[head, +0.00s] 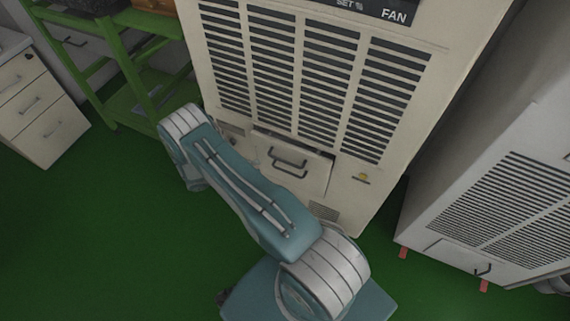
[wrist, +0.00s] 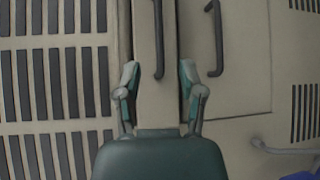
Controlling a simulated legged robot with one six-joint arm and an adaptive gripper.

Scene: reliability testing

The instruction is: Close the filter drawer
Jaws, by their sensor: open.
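The filter drawer is a narrow cream strip with a dark handle, set low in the tall cream cabinet (head: 215,45). In the head view the drawer (head: 308,158) shows a dark gap along its top edge and appears to stand out a little. In the wrist view the drawer front (wrist: 146,100) runs between the fingers, its handle (wrist: 158,40) beyond the fingertips. My gripper (wrist: 158,76) is open, one finger on each side of the strip. I cannot tell whether the fingers touch it. In the head view my arm largely hides the gripper.
A second handle (wrist: 214,38) sits on the panel beside the drawer. Louvred vents (head: 310,75) fill the cabinet front above. A grey cabinet (head: 490,200) stands at right. A green rack (head: 120,60) and a white drawer unit (head: 35,110) stand at left. Green floor lies open at lower left.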

